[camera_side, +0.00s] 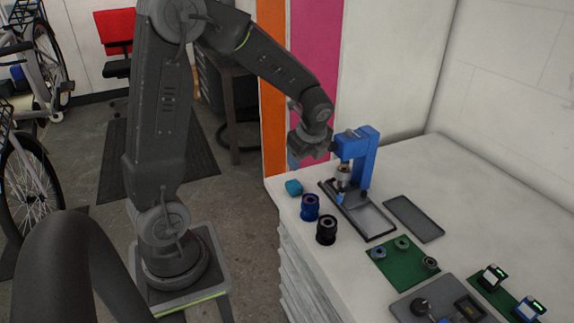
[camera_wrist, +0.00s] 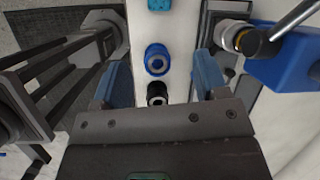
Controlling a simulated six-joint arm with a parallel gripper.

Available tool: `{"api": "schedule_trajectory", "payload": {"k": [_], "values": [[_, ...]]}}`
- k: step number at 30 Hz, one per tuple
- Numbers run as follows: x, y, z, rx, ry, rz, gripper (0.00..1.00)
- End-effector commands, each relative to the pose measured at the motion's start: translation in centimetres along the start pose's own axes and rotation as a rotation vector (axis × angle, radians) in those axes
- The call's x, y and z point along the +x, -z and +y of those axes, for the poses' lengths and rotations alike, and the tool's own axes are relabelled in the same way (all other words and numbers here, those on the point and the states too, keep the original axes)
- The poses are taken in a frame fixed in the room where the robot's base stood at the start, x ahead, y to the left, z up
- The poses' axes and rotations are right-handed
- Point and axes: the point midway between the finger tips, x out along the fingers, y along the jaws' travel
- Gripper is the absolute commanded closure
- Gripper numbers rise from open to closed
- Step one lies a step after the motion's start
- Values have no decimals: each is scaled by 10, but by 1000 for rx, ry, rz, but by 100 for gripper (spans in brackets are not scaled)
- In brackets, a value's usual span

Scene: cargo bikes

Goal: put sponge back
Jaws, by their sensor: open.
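A small teal-blue block, which looks like the sponge (camera_side: 293,187), lies on the white bench near its far left corner. In the wrist view the sponge (camera_wrist: 160,4) shows only at the top edge, partly cut off. My gripper (camera_side: 308,152) is above that end of the bench, up and slightly right of the sponge and not touching it. In the wrist view my gripper (camera_wrist: 157,74) has its two blue fingers wide apart with nothing held between them.
A blue cup-like part (camera_side: 310,207) and a black one (camera_side: 326,230) stand near the sponge. A blue press (camera_side: 366,158) stands close right of my gripper. A grey tray (camera_side: 414,218), green mats (camera_side: 398,268) and a grey board (camera_side: 405,305) lie further along the bench.

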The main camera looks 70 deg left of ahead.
Motion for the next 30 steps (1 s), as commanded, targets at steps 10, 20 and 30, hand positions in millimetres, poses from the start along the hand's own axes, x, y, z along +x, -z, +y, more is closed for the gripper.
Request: {"api": "schedule_trajectory", "payload": {"k": [10, 20, 30], "values": [[-136, 54, 83, -864, 126, 302, 33], [-181, 83, 153, -1372, 15, 585, 33], [-184, 85, 160, -1425, -10, 611, 33]]}}
